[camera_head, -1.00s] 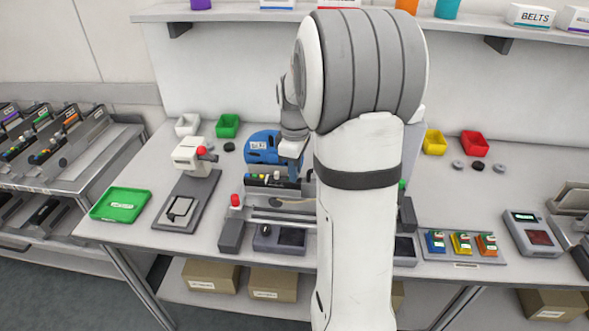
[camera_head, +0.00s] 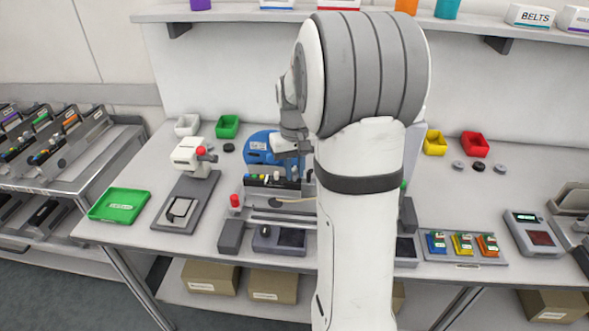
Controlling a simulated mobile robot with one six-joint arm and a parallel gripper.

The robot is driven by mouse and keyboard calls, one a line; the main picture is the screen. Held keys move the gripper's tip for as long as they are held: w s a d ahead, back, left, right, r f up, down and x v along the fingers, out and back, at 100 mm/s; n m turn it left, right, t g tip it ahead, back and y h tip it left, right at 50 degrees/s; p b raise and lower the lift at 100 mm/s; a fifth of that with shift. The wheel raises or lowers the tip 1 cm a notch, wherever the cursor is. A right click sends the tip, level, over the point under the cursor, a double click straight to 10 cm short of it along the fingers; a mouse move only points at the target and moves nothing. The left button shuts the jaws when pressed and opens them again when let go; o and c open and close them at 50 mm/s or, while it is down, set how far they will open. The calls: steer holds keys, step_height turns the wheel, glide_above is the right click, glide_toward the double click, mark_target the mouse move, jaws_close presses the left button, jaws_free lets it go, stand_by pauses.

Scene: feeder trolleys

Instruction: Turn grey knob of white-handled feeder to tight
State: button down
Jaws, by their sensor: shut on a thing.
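A feeder (camera_head: 268,183) with a dark side and a row of small coloured knobs sits in the fixture at the middle of the bench. A blue reel (camera_head: 258,144) stands behind it. One small white part (camera_head: 267,178) shows in the row; I cannot tell whether it is the handle. My gripper (camera_head: 293,170) points down at the right end of the row, shut on what seems to be the grey knob. The knob itself is too small and covered to make out. My arm hides the feeder's right part, and any tight mark cannot be read.
A white press with a red knob (camera_head: 190,158) and a green tray (camera_head: 118,205) stand left. Yellow (camera_head: 434,143) and red bins (camera_head: 474,145), coloured blocks (camera_head: 462,244) and a meter (camera_head: 533,232) are right. A shelf (camera_head: 480,27) runs above.

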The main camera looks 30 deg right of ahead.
mark_target(294, 173)
steer(key=m, duration=0.5)
steer(key=shift+m, duration=0.3)
steer(key=m, duration=0.5)
steer(key=shift+m, duration=0.4)
steer(key=c, duration=1.3)
jaws_free()
step_height(294, 173, up, 8)
steer(key=shift+f+b, duration=0.1)
steer(key=shift+b, duration=0.2)
steer(key=shift+a, duration=0.1)
